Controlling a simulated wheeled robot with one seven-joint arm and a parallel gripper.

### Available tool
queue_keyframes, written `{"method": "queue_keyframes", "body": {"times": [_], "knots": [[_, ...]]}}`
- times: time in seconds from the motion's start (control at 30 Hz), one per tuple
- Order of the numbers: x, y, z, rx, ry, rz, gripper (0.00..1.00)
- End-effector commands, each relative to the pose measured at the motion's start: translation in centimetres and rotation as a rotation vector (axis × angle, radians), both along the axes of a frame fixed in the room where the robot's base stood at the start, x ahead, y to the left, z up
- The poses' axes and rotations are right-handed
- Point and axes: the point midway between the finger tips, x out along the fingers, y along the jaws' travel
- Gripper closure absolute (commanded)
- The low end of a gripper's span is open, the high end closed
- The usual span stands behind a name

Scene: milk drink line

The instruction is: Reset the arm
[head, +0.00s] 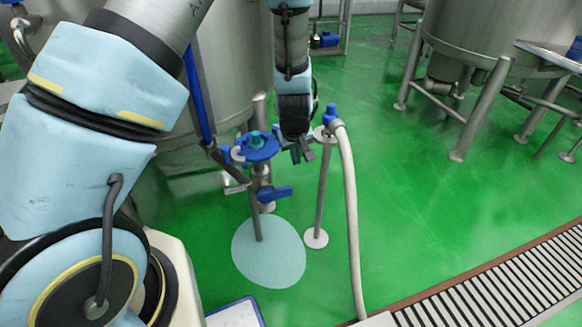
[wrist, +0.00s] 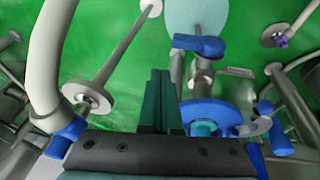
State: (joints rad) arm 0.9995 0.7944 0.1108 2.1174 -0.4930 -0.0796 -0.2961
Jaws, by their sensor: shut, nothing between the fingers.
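My gripper (head: 302,153) hangs from my arm in the middle of the head view, pointing down. It sits between a blue valve station (head: 262,148) on its left and a hose stand (head: 321,185) on its right. In the wrist view my gripper's dark green fingers (wrist: 160,100) are together with nothing between them. The valve station's blue top with a teal centre (wrist: 205,127) is just right of the fingers there. Whether the gripper touches either fixture I cannot tell.
A pale hose (head: 350,215) runs from the stand's blue fitting to the floor. A light round patch (head: 268,254) lies under the valve station. Steel tanks stand behind and at the right (head: 480,45). A drain grate (head: 500,300) crosses the lower right. Green floor is open between.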

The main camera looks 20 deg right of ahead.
Motion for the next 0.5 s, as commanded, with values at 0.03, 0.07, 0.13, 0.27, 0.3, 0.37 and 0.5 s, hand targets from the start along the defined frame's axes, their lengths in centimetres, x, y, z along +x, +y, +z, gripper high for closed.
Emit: {"method": "queue_keyframes", "body": {"times": [0.03, 0.07, 0.13, 0.27, 0.3, 0.37, 0.5], "knots": [[-0.2, -0.2, 0.7, 0.0, -0.002, -0.002, 1.0], [-0.3, -0.2, 1.0, 0.0, -0.002, -0.001, 1.0], [-0.5, -0.3, 1.4, 0.0, -0.001, -0.001, 1.0], [-0.6, -0.3, 1.8, 0.001, 0.0, 0.0, 1.0], [-0.6, -0.3, 1.8, 0.001, 0.0, 0.0, 1.0], [-0.5, -0.2, 2.0, 0.0, 0.0, 0.002, 1.0], [0.7, 1.9, 4.6, 0.001, 0.015, 0.014, 1.0]]}}
